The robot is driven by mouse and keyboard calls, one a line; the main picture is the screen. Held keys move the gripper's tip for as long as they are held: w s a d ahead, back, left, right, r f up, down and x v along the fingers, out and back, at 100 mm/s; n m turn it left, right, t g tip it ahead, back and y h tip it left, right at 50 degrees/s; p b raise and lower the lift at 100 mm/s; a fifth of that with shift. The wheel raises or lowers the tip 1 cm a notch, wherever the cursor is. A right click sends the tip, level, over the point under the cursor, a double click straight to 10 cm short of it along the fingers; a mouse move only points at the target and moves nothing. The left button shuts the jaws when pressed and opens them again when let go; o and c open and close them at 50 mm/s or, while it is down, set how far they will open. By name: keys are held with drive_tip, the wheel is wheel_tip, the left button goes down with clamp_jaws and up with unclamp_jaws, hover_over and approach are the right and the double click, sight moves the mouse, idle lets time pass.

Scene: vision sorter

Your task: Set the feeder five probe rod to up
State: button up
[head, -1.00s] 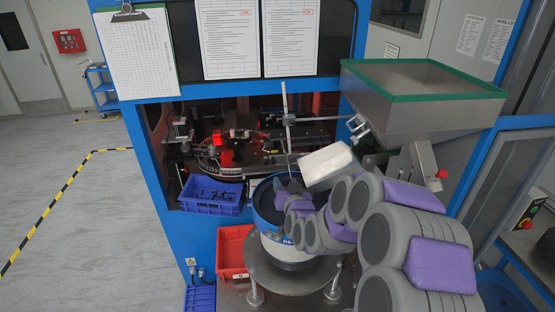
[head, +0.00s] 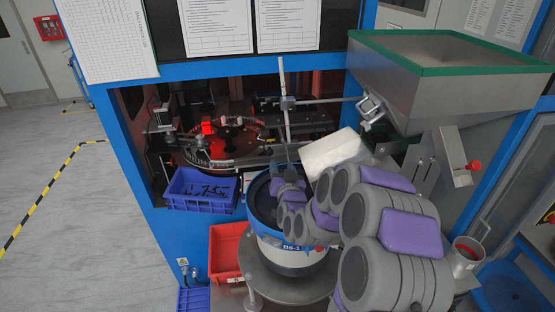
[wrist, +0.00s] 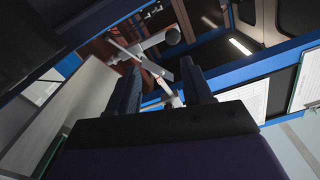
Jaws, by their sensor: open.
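The probe rod (head: 282,85) is a thin, pale, near-vertical rod above the feeder bowl, clamped to a horizontal bar (head: 330,100). The feeder (head: 290,254) has a blue bowl and a partly readable label. My gripper (head: 283,160) is over the bowl, near the rod's lower end, partly hidden by my arm. In the wrist view my gripper (wrist: 163,85) has its two dark fingers apart. The pale rod and clamp (wrist: 150,68) show between and beyond the fingers. I cannot tell whether they touch the rod.
A grey hopper with a green rim (head: 450,52) stands at right, close to my arm. A blue bin (head: 203,192) and a red bin (head: 226,252) are left of the feeder. A dark rotary table (head: 225,150) lies behind inside the blue frame. The floor at left is clear.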

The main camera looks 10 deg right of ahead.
sight(270, 151)
drive_tip(key=w, duration=0.2)
drive_tip(key=w+a, duration=0.1)
drive_tip(key=w, duration=0.1)
drive_tip(key=w+a, duration=0.1)
drive_tip(key=w, duration=0.1)
drive_tip(key=shift+w+a+r, duration=0.2)
drive_tip(key=shift+r, duration=0.05)
drive_tip(key=shift+d, duration=0.15)
drive_tip(key=c, duration=0.4)
drive_tip(key=shift+a, duration=0.25)
clamp_jaws()
drive_tip(key=shift+d+r, duration=0.1)
